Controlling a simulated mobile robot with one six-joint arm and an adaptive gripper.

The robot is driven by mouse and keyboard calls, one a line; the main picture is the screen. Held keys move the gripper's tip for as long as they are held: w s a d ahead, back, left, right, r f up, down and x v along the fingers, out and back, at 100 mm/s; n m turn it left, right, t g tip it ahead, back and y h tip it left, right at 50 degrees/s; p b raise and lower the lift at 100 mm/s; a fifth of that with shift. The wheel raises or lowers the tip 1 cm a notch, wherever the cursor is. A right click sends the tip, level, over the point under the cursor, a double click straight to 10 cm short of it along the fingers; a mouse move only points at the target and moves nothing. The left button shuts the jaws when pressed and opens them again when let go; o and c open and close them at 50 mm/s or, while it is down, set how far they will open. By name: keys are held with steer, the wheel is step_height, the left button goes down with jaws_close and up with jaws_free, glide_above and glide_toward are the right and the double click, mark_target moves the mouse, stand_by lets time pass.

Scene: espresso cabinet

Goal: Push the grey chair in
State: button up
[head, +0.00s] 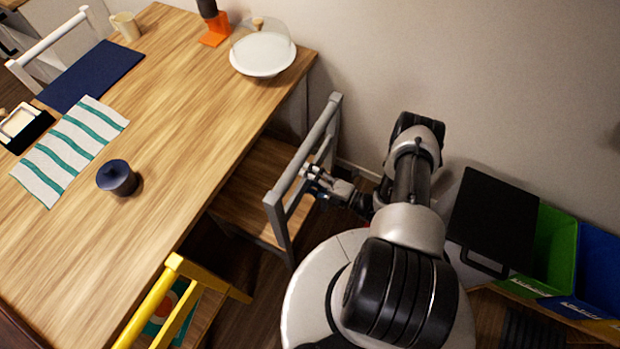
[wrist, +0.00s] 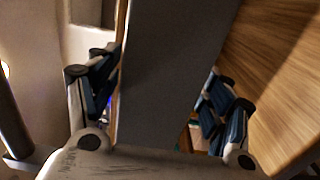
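The grey chair (head: 275,207) stands at the right side of the wooden table (head: 190,95). Its wooden seat (head: 248,185) is partly under the tabletop, and its backrest is outside, toward me. My gripper (head: 313,174) is at the backrest, on the side away from the table. In the wrist view a broad grey bar of the chair (wrist: 170,75) runs between my two widely spread fingers (wrist: 162,85). One finger is close along each side of the bar; whether they touch it I cannot tell.
A yellow chair (head: 165,300) stands at the table's near edge, left of the grey chair. A wall is behind. A black case (head: 493,215), a green bin (head: 555,245) and a blue bin (head: 600,265) are at the right. A covered white cake stand (head: 262,55) and a dark pot (head: 117,178) stand on the table.

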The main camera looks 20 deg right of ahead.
jaws_close()
stand_by(0.8)
